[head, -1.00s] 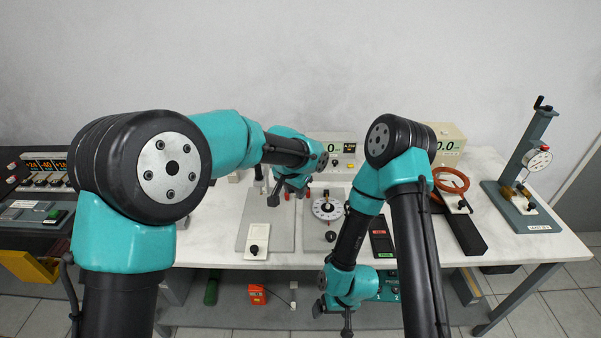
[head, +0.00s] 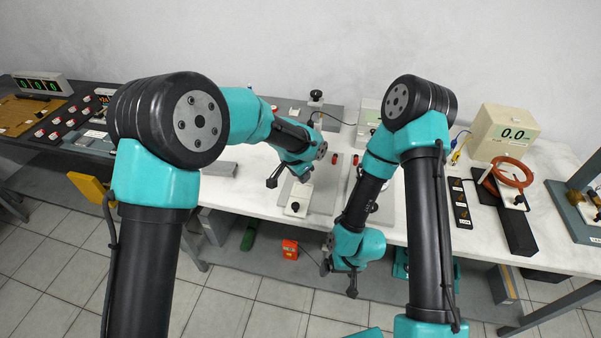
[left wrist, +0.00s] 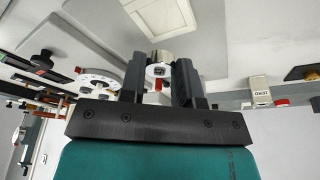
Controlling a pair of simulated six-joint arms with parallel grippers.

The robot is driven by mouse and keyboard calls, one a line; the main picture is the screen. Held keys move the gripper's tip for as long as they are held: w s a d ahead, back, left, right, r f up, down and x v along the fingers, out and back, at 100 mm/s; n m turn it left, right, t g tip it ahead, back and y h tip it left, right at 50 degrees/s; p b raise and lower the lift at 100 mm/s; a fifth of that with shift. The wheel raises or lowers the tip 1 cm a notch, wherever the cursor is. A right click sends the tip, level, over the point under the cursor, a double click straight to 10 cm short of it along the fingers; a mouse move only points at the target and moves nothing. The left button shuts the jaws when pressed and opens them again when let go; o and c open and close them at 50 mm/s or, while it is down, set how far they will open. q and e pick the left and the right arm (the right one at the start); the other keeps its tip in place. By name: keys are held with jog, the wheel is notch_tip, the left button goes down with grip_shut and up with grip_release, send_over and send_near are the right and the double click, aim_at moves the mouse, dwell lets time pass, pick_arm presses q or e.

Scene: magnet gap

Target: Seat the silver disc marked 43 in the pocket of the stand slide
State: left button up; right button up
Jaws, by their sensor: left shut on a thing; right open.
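My left gripper (left wrist: 158,72) is shut on a silver disc (left wrist: 158,70) with a dark mark on its face, too small to read. In the head view the left gripper (head: 288,174) hangs over the worktop, close to a white block with a black knob (head: 298,197) on a pale plate. The disc cannot be made out there. The left wrist view shows a white framed plate (left wrist: 160,18) just beyond the fingertips. My right gripper (head: 342,278) is open and empty, low in front of the table edge. A blue-grey stand (head: 575,210) is cut off at the right edge.
A round dial (left wrist: 98,84) shows in the left wrist view. A black console (head: 75,125) is at the left. My arms hide part of the table.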

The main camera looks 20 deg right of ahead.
aim_at(301, 192)
pick_arm(q)
jog(key=shift+f, duration=0.15)
jog(key=shift+f, duration=2.65)
jog(key=o, duration=1)
jog(key=shift+c, duration=0.3)
jog(key=c, duration=0.4)
jog(key=shift+c, duration=0.2)
jog(key=o, duration=0.6)
jog(key=shift+c, duration=0.2)
